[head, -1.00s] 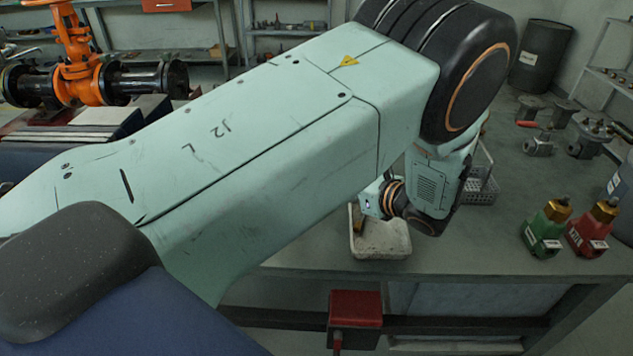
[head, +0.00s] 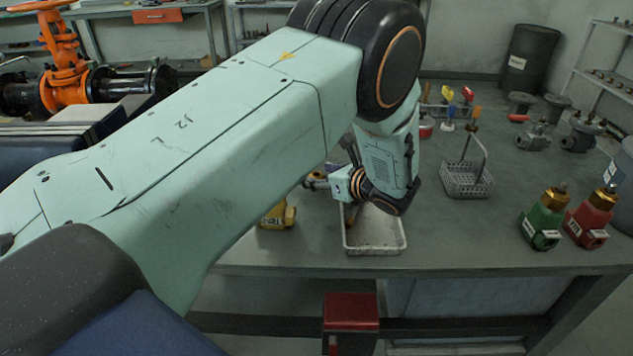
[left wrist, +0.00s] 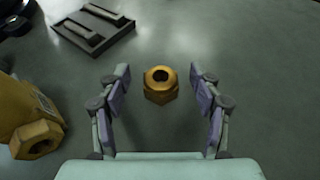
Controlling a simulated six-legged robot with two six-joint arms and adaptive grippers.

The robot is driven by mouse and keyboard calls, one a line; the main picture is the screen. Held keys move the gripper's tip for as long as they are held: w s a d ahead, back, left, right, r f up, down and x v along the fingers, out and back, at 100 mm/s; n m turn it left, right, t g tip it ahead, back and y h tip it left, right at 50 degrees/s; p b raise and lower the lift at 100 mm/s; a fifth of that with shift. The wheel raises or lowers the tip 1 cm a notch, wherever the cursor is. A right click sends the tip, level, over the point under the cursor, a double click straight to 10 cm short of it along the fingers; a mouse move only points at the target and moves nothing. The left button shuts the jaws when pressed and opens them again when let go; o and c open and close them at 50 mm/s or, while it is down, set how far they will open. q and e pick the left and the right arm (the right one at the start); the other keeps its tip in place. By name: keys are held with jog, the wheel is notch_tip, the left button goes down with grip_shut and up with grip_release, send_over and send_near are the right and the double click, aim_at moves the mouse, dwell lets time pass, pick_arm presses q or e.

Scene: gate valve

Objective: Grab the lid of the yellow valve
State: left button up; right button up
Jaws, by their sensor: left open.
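The yellow valve (head: 277,215) stands on the bench in the head view, partly behind my left arm. In the left wrist view a yellow valve body (left wrist: 28,115) is at the left edge, cut off by the frame. A yellow hexagonal lid (left wrist: 160,86) with a round hole lies on the grey bench top, apart from the body. My left gripper (left wrist: 160,73) is open, with one finger to each side of the lid in the picture, not visibly touching it. In the head view its fingers are mostly hidden by my arm. My right gripper is not in view.
A white tray (head: 375,251) is beside my left wrist. A grey wire basket (head: 467,182), a green valve (head: 543,219) and a red valve (head: 593,216) stand to the right. A dark flat piece (left wrist: 92,30) lies beyond the lid. Bench space right of the lid is clear.

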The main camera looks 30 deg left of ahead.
pick_arm(q)
jog(key=shift+a+f, duration=0.1)
jog(key=shift+a, duration=0.05)
jog(key=shift+c, duration=0.8)
jog(key=shift+w, duration=0.1)
jog(key=c, duration=0.9)
jog(key=shift+c, duration=1)
